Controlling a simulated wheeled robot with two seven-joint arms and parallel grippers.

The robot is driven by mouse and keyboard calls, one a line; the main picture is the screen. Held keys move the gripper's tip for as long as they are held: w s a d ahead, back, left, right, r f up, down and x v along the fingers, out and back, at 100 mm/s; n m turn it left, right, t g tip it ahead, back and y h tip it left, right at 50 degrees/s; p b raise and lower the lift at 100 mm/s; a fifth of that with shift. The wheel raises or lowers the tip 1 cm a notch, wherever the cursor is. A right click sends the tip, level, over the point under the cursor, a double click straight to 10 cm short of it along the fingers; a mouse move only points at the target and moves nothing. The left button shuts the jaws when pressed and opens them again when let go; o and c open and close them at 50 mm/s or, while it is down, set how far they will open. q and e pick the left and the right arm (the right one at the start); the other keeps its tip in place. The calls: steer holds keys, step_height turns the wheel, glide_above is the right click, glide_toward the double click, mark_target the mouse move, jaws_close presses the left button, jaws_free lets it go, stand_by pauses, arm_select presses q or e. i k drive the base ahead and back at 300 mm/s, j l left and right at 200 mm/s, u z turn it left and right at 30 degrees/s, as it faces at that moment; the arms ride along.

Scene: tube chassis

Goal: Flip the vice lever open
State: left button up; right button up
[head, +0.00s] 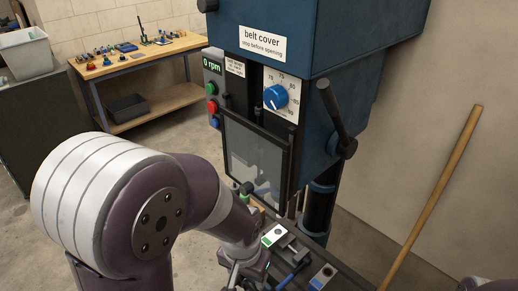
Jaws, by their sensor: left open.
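A small vice (290,245) sits on the dark drill press table at the bottom centre, partly hidden by my left arm. Beside it, a thin lever with a blue grip (290,279) runs down toward the bottom edge; I cannot tell for certain whether it is the vice lever or how far it is turned. My left gripper (240,275) points down just left of the vice and the blue grip. It is open, with nothing visible in it; its tips are at the bottom edge and hard to make out. My right gripper is not in view.
The drill press body (318,38) stands above, with a clear guard (253,160), a blue dial (275,97) and a black feed handle (336,112). Its display reads 0 rpm. A wooden pole (432,195) leans on the right wall. A workbench (140,55) stands behind left.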

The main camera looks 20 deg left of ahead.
mark_target(306, 261)
steer(key=k+l, duration=0.2)
steer(key=l, duration=0.15)
steer(key=k+l, duration=0.2)
steer(key=l, duration=0.15)
steer(key=k+l, duration=0.2)
steer(key=l, duration=0.15)
